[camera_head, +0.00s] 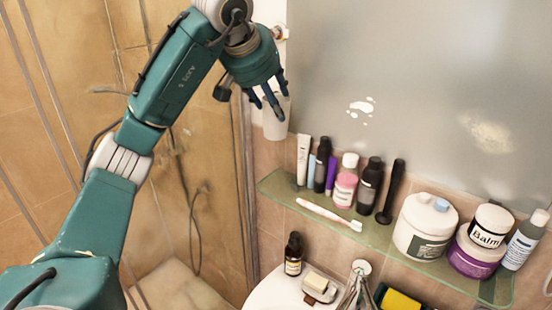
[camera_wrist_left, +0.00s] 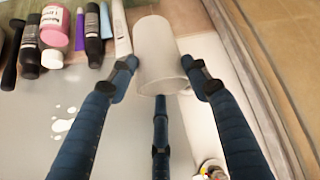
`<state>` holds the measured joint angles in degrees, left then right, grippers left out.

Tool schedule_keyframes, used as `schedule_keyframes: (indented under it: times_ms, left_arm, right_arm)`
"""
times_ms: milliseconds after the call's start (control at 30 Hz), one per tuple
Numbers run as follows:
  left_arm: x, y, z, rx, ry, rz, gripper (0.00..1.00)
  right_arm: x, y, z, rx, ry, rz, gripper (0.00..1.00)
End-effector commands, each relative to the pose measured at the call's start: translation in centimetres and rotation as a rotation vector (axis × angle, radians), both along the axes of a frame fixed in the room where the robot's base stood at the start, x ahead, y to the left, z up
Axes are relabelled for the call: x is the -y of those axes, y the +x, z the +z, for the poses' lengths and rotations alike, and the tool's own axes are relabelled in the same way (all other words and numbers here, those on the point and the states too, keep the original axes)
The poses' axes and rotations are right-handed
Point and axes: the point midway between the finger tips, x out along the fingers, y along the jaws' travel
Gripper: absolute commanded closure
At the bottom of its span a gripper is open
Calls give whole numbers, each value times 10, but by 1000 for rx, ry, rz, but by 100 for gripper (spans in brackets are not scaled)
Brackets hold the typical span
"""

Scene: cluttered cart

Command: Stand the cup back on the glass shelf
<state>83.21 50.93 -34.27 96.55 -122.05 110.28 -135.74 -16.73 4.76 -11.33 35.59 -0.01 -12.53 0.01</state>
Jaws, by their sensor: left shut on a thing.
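The cup (camera_head: 276,122) is plain white and hangs in my left gripper (camera_head: 268,104), in front of the mirror's left edge. It is above the left end of the glass shelf (camera_head: 272,184), apart from it. In the left wrist view the cup (camera_wrist_left: 160,58) sits between the blue fingers of my left gripper (camera_wrist_left: 160,70), which are shut on it. Its near rim faces the camera and it looks roughly upright in the head view. The fingers hide part of it there. My right gripper is not in view.
On the shelf, a white tube (camera_head: 303,160), several bottles, a toothbrush (camera_head: 328,214), a white jar (camera_head: 425,226) and a balm jar (camera_head: 490,226) stand or lie. Bare glass shows at the left end. Below are a brown bottle (camera_head: 293,254) and a soap dish (camera_head: 319,288).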

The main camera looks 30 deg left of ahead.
Motion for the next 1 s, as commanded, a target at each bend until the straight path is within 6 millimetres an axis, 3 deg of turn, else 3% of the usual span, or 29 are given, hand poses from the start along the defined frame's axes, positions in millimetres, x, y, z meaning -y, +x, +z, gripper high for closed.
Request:
schedule_keyframes:
  times_ms: [100, 200, 400, 533, 633, 800, 1000]
  left_arm:
    - [0, -1, -34, -6, 1, -1, 77]
    - [0, -1, -59, -6, 1, -1, 77]
    - [0, 0, -96, -3, -1, 0, 78]
    - [0, 0, -105, 1, -1, 0, 78]
    - [0, 0, -115, -2, -1, -1, 78]
    - [0, 0, -137, -3, -2, -1, 78]
    - [0, 1, -142, 3, -1, -1, 78]
  right_arm:
    - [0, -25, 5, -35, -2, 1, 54]
    - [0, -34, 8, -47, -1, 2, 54]
    - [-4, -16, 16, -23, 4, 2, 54]
    - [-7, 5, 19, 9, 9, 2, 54]
    - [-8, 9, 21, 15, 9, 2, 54]
    - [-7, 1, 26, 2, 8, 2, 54]
    - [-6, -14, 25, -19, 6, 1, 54]
